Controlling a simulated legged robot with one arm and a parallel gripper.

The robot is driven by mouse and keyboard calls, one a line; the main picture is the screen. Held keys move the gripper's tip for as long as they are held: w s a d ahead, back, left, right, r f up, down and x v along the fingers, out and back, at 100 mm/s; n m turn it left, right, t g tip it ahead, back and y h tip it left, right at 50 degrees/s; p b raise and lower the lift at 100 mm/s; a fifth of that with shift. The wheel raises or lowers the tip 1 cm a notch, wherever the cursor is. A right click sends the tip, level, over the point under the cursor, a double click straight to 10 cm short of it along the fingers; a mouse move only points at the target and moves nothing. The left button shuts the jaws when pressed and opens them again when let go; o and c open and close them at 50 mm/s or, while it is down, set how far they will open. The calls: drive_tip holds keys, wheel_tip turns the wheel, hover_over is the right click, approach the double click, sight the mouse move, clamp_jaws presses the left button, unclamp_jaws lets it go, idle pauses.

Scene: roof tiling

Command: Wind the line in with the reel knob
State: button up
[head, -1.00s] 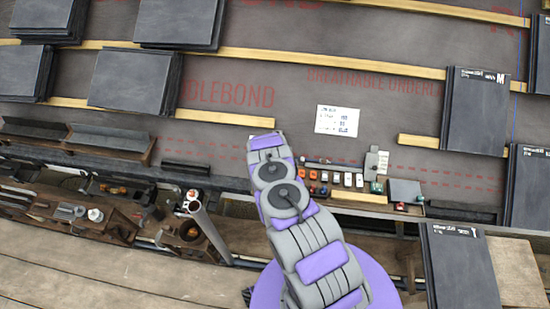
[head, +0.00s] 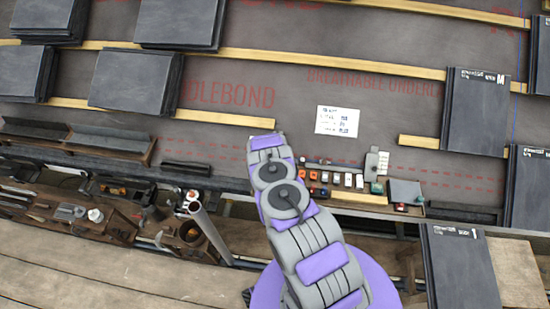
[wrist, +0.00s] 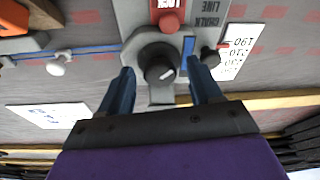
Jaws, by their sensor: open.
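The reel knob (wrist: 160,70) is a round black knob with a white mark, in the middle of the wrist view. It sits on a grey body (wrist: 148,45) lettered "CHALK LINE", upside down in this view. A red block (wrist: 168,18) marked "LOCK" is on that body above the knob. My gripper (wrist: 161,84) is open, with one blue finger at each side of the knob; I cannot tell whether they touch it. A blue line (wrist: 95,49) runs out to the left. In the head view my arm is seen from behind and the gripper is hidden.
A white hook-like piece (wrist: 60,64) is at the left. In the head view slate stacks (head: 475,110) and wooden battens (head: 330,62) cover the roof.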

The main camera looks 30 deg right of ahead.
drive_tip(key=p+v, duration=0.2)
drive_tip(key=v, duration=1.5)
idle(0.3)
